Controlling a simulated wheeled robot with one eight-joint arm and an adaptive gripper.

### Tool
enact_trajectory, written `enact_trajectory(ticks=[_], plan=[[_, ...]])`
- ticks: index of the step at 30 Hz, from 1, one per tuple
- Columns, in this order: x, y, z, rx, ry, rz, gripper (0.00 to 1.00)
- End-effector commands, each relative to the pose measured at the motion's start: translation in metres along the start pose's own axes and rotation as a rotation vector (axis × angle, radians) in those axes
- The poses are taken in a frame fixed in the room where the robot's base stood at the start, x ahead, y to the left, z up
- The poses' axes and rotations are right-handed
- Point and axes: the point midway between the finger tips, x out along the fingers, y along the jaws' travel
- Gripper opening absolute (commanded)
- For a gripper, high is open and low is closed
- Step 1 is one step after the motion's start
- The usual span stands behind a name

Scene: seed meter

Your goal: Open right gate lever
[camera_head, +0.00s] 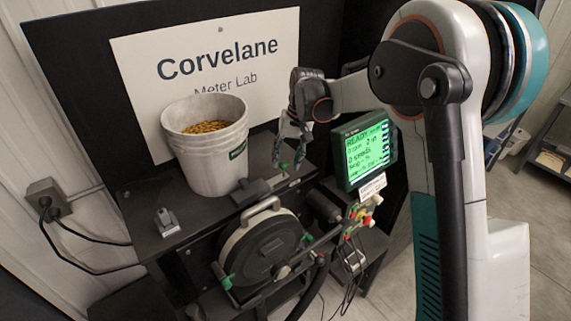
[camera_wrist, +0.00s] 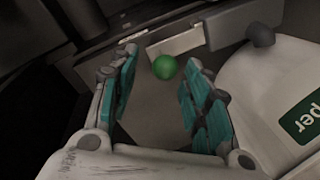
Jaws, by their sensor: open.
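A small green ball knob (camera_wrist: 165,67), which looks like the gate lever's end, shows in the wrist view between the tips of my fingers, with space on both sides. In the head view the green knob (camera_head: 283,166) is on the bench right of the white bucket, just below my gripper (camera_head: 291,150). My gripper (camera_wrist: 162,60) is open and empty, its teal-padded fingers pointing at the knob. I cannot tell whether the knob is level with the fingertips or beyond them. The lever's shaft is mostly hidden.
The white bucket of seeds (camera_head: 206,150) stands close beside my gripper; its wall (camera_wrist: 270,95) fills the right of the wrist view. A dark grey knob (camera_wrist: 260,34) sits near it. The round meter (camera_head: 263,245) is below in front. A green display (camera_head: 367,150) stands to the right.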

Motion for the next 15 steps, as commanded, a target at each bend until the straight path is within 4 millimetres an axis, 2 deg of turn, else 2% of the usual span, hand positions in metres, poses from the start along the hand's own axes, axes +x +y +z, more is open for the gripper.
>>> enact_trajectory(ticks=[3, 9, 15], plan=[[-0.026, 0.000, 0.000, 0.001, 0.000, 0.000, 0.44], [-0.064, 0.000, 0.000, 0.001, 0.000, 0.000, 0.44], [-0.086, 0.000, 0.000, 0.001, 0.000, 0.000, 0.44]])
